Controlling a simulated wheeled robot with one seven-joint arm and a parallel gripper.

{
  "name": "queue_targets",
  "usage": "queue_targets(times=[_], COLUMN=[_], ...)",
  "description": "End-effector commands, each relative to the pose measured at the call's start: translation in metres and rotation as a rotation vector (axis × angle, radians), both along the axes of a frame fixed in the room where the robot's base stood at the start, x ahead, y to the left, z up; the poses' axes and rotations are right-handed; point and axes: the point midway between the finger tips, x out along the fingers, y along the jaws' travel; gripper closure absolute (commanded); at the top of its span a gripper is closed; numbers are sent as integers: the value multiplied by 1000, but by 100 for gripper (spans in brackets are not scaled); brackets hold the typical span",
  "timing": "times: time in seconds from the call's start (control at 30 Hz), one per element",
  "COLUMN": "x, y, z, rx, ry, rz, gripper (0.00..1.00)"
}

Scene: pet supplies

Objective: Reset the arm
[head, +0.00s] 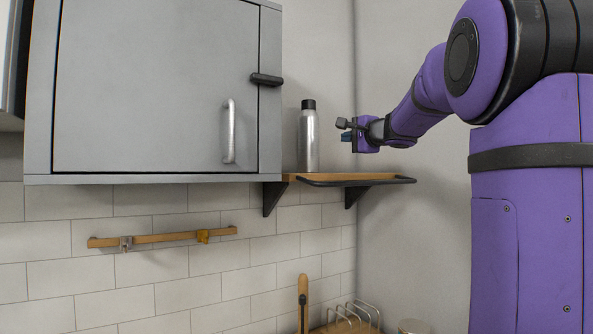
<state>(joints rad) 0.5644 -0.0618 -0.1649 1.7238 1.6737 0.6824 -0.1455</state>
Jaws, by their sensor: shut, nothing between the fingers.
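My gripper (345,130) is at the end of my purple arm, just above the small wooden shelf (352,176) in the head view. It points left, towards a silver bottle with a black cap (308,140). The gripper is shut and empty, with a visible gap between it and the bottle. The bottle stands upright on the left part of the shelf, next to the cabinet.
A grey wall cabinet (150,90) with a closed door is left of the bottle. A wooden rail with hooks (165,238) is on the tiled wall below. A wooden-handled tool (303,300) and a wire rack (352,315) show at the bottom.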

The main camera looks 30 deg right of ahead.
Motion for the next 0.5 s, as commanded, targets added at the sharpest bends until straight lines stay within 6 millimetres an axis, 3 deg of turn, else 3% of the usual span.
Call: queue_targets(times=[0.27, 0.37, 0.5], x=[-2, -6, -24], y=[9, 37, 109], z=[-2, -12, -43], rx=[-12, -56, -181], ry=[13, 59, 183], rz=[15, 68, 207], gripper=[100, 100, 100])
